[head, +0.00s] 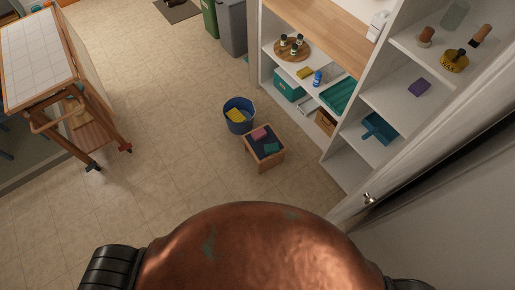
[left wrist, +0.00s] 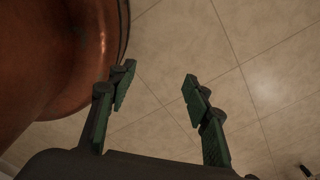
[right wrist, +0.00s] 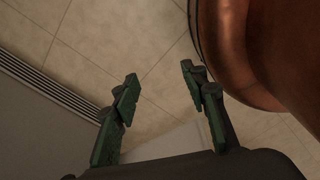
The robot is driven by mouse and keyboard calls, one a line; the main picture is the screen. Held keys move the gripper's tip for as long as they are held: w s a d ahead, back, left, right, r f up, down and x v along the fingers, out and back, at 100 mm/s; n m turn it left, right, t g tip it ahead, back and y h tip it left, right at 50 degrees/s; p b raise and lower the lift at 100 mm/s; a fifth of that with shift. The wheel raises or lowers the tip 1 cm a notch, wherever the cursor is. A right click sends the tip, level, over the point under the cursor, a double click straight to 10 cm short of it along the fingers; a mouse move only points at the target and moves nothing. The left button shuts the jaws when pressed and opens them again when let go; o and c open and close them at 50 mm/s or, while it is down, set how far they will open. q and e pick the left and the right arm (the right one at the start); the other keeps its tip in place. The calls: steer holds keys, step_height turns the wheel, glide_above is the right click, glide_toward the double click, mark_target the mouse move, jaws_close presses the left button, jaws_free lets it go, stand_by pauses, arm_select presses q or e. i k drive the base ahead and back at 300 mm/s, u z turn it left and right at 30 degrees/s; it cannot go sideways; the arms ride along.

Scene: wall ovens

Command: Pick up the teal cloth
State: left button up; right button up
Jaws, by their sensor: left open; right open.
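A small teal folded piece (head: 271,148), which looks like the teal cloth, lies on the dark top of a low wooden stool (head: 264,163) in the head view. A pink folded piece (head: 260,133) lies beside it on the stool. My left gripper (left wrist: 157,78) is open and empty above bare floor tiles in the left wrist view. My right gripper (right wrist: 158,75) is open and empty above the floor in the right wrist view. Neither gripper shows in the head view, and both are away from the stool.
A blue bucket (head: 239,122) with a yellow piece (head: 236,115) stands just behind the stool. White shelves (head: 345,165) stand to its right, with a teal dustpan-like thing (head: 380,129) on one. A wooden cart (head: 82,120) is at the left. The tiled floor (head: 170,150) between is clear.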

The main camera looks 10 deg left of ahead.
mark_target(274, 147)
steer(key=u, duration=0.8)
steer(key=k, duration=1.05)
steer(key=u, duration=1.5)
steer(key=i, duration=2.15)
steer(key=z, duration=1.1)
steer(key=i, duration=1)
steer(key=z, duration=1.55)
steer(key=i, duration=0.4)
steer(key=z, duration=0.2)
